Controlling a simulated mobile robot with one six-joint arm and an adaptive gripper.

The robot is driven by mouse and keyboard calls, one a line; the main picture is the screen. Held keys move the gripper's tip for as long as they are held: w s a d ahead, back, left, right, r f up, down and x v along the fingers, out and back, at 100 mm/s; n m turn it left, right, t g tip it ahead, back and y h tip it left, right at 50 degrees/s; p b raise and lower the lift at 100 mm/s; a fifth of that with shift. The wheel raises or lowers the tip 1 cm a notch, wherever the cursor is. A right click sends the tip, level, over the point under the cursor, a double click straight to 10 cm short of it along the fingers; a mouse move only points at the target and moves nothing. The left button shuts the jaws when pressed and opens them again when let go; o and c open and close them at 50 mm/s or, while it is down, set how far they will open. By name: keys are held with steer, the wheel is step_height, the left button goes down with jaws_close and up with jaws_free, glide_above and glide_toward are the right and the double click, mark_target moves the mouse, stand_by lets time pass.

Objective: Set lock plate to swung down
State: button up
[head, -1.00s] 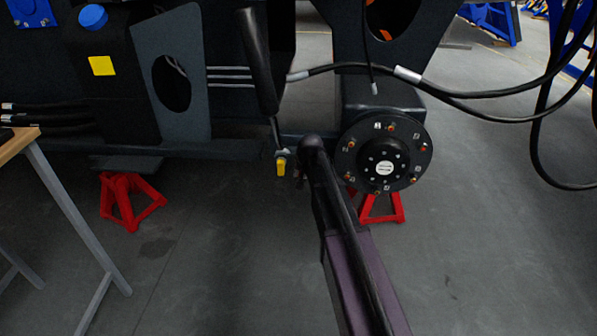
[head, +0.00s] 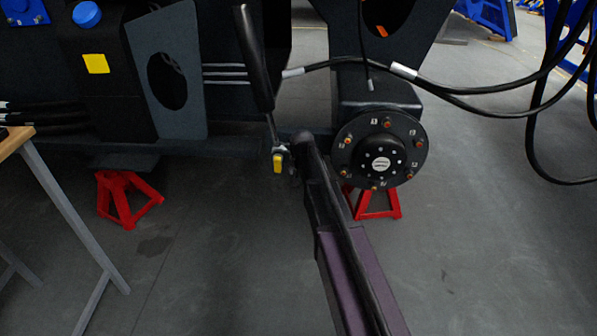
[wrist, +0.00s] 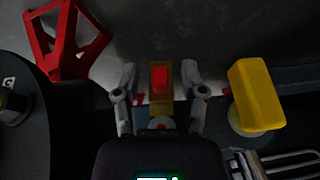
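My gripper (wrist: 160,75) is open in the wrist view, its two grey fingers on either side of a small yellow-brown piece with a red face (wrist: 160,78). Gaps show between this piece and both fingers. I cannot tell for sure whether it is the lock plate. A yellow block (wrist: 256,95) on a round pale base stands to the right of the fingers, apart from them. In the head view a yellow piece (head: 278,163) hangs at the foot of a thin rod, just left of my arm's end. My arm largely hides the gripper there.
A black-handled lever (head: 254,58) rises above the yellow piece. A black wheel hub (head: 380,165) is close on the right, above a red stand (head: 385,205). Hoses (head: 470,103) hang at the upper right. A table (head: 50,180) stands at the left. The floor between is clear.

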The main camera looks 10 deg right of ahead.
steer(key=shift+a+y, duration=0.1)
steer(key=shift+y, duration=0.2)
steer(key=s+d+r+m+t+y+b, duration=0.3)
steer(key=s+d+r+t+y+b, duration=0.35)
steer(key=y, duration=0.45)
steer(key=s+a+f+n+g+h+p, duration=0.2)
steer(key=s+a+n+g+h+p, duration=0.2)
steer(key=s+a+g+p, duration=0.45)
steer(key=s+a+r+n+g+h+p, duration=0.1)
steer(key=s+h+p, duration=0.5)
steer(key=s, duration=0.7)
steer(key=shift+s+a+r+n+g+h+p, duration=0.4)
steer(key=shift+r+n+g+h, duration=0.2)
steer(key=shift+r+n+g, duration=0.25)
stand_by(2.0)
